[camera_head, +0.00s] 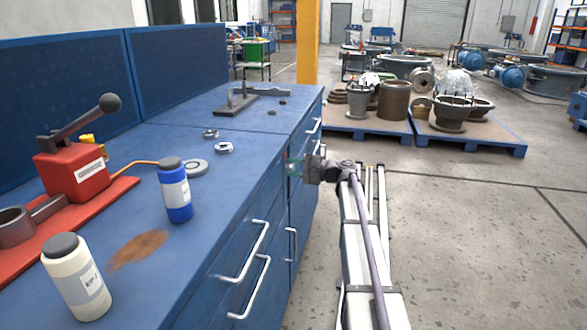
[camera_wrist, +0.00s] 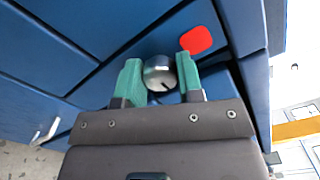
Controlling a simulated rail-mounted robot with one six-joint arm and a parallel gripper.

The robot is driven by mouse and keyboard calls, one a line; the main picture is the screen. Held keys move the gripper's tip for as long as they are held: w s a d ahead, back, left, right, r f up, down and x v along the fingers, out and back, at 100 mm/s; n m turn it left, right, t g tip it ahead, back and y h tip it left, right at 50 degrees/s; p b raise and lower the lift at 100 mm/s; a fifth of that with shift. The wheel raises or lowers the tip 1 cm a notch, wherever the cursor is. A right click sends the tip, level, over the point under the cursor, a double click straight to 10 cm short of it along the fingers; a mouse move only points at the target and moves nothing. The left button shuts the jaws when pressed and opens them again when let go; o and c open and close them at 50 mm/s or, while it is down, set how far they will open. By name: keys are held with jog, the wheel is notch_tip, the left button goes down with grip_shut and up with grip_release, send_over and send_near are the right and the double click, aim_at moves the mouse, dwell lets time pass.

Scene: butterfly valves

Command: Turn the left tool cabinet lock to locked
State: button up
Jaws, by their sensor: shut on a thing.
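The cabinet lock (camera_wrist: 160,72) is a round silver knob with a dark slot, on a blue cabinet front in the wrist view. A red round mark (camera_wrist: 196,40) sits beside it, up and to the right. My gripper (camera_wrist: 160,80) has its two green fingers on either side of the knob, shut on it. In the head view my gripper (camera_head: 294,166) is at the side of the blue cabinet (camera_head: 268,200), and the lock is hidden there.
The blue bench top (camera_head: 135,200) holds a red pump (camera_head: 75,175), a blue bottle (camera_head: 175,192), a white bottle (camera_head: 76,280) and metal rings. Cabinet handles (camera_head: 262,240) stick out near the arm. Open floor (camera_head: 470,240) lies to the right; pallets (camera_head: 370,130) stand behind.

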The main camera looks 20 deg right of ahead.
jog(key=o, duration=0.9)
jog(key=v, duration=1.1)
